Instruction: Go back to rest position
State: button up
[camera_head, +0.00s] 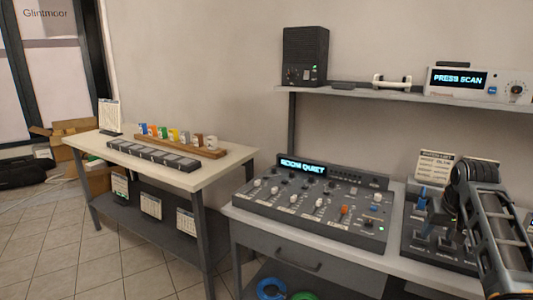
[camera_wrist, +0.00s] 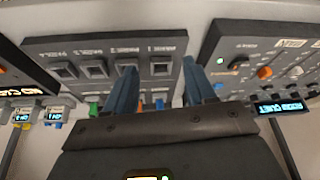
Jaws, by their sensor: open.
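My gripper (camera_head: 422,202) is at the right of the head view, with its blue fingers pointing down over a dark control panel (camera_head: 410,243) on the console bench. In the wrist view my gripper (camera_wrist: 160,76) is open, its two blue fingers apart with nothing clearly held between them. Behind the fingers is the panel with a row of square switches (camera_wrist: 96,68). Part of that panel is hidden by the fingers and gripper body. My arm fills the right edge of the head view.
A mixing console (camera_head: 310,205) reading "ROOM QUIET" stands left of the panel. Above is a shelf (camera_head: 400,94) with a speaker (camera_head: 305,55) and a "PRESS SCAN" unit (camera_head: 478,82). A side table (camera_head: 225,172) holds coloured items in a wooden rack. Tiled floor (camera_head: 60,240) is open at left.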

jog(key=s+a+f+n+t, duration=0.1)
jog(key=s+a+f, duration=0.35)
jog(key=f, duration=0.35)
jog(key=s+a+f+t, duration=0.2)
jog(key=s+a+f, duration=0.2)
jog(key=a+f, duration=0.3)
jog(key=s+a+f+n+t, duration=0.1)
jog(key=s+a+f, duration=0.25)
jog(key=s, duration=0.45)
jog(key=s+a+f+t, duration=0.1)
jog(key=s+a+f, duration=0.3)
jog(key=s, duration=0.5)
jog(key=s+a+r+t, duration=0.1)
jog(key=s+a+r, duration=0.15)
jog(key=s, duration=0.35)
jog(key=s+a+r+n+t, duration=0.1)
jog(key=s+a+r, duration=0.15)
jog(key=s, duration=0.35)
jog(key=s+a+r+t, duration=0.1)
jog(key=s+a+r, duration=0.15)
jog(key=s, duration=0.35)
jog(key=s+r+n+t+y, duration=0.1)
jog(key=s+r+t, duration=0.2)
jog(key=s+r, duration=0.8)
notch_tip(320, 180, up, 6)
jog(key=shift+a+f+n+y, duration=0.2)
jog(key=shift+a+n+y, duration=0.1)
jog(key=shift+a+y, duration=0.15)
jog(key=shift+s, duration=0.1)
